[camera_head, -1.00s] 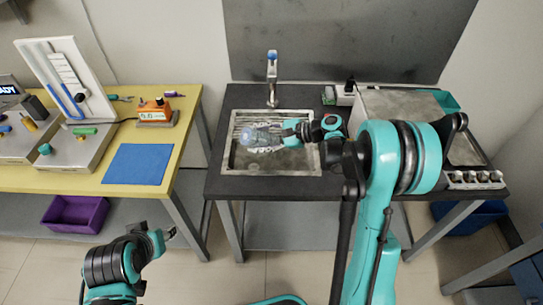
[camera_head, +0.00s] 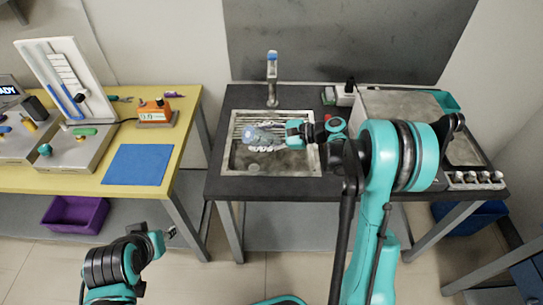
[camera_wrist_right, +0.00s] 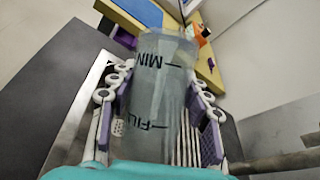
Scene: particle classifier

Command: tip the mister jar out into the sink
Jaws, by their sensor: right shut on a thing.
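The mister jar (camera_head: 256,134), a translucent grey-blue cylinder, lies on its side over the sink basin (camera_head: 229,160). In the right wrist view the jar (camera_wrist_right: 158,95) shows dark MIN and FILL marks, between the two fingers. My right gripper (camera_head: 272,139) reaches in from the right and is shut on the jar. Whether any liquid is in the jar or leaving it cannot be told. My left gripper (camera_head: 170,233) is low at the left, away from the sink and tables; its finger gap is too small to judge.
The faucet (camera_head: 272,75) rises behind the basin. A grey box (camera_head: 400,105) and small bottles stand right of the sink. The yellow table (camera_head: 190,110) at left holds a blue mat (camera_head: 138,165) and an orange device (camera_head: 154,111). Dark counter surrounds the basin.

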